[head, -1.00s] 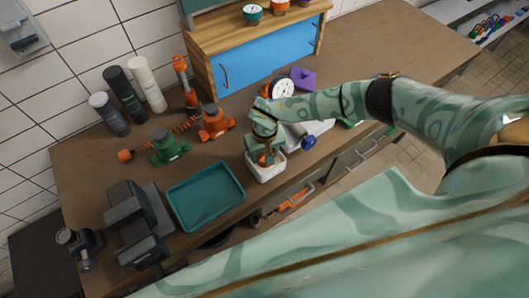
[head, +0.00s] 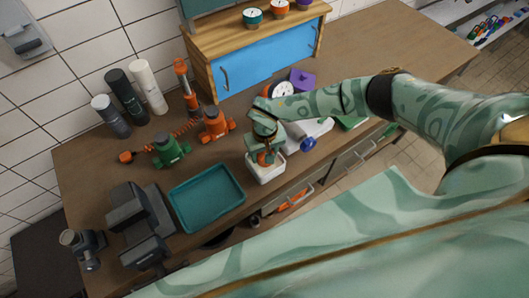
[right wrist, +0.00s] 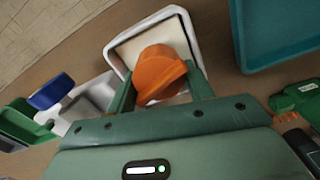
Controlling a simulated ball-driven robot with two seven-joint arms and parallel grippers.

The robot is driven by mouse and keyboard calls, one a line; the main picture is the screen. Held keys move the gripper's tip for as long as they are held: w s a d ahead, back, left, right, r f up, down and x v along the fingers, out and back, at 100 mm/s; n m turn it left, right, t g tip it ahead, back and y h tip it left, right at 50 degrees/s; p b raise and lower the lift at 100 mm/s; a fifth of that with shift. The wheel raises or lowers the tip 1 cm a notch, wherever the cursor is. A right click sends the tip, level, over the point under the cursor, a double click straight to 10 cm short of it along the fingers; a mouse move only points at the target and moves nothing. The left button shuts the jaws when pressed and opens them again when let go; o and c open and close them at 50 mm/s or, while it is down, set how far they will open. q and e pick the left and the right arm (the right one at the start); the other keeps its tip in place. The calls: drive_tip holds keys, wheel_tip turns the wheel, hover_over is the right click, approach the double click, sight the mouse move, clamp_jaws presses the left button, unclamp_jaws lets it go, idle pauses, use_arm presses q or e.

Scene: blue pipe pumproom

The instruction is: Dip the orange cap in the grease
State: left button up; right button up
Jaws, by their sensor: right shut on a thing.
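The orange cap (right wrist: 160,73) is between the two fingers of my right gripper (right wrist: 163,88), which is shut on it. In the head view the right gripper (head: 265,155) points down at a small white tub (head: 266,173). The right wrist view shows the tub's white rim (right wrist: 113,52) around a pale cream filling, the grease (right wrist: 160,38). The cap is over the tub's opening and covers part of the filling. Whether it touches the grease is hard to tell. My left gripper is not in view.
A teal tray (head: 206,197) lies left of the tub. Green (head: 170,150) and orange (head: 214,123) fittings stand behind it. A blue-ended part (head: 308,144) lies right of the tub. A dial gauge (head: 280,89) and a blue-fronted cabinet (head: 262,68) are farther back.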

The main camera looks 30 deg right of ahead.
drive_tip(key=shift+r+p, duration=1.9)
drive_tip(key=shift+r, duration=0.8)
drive_tip(key=shift+w, duration=0.1)
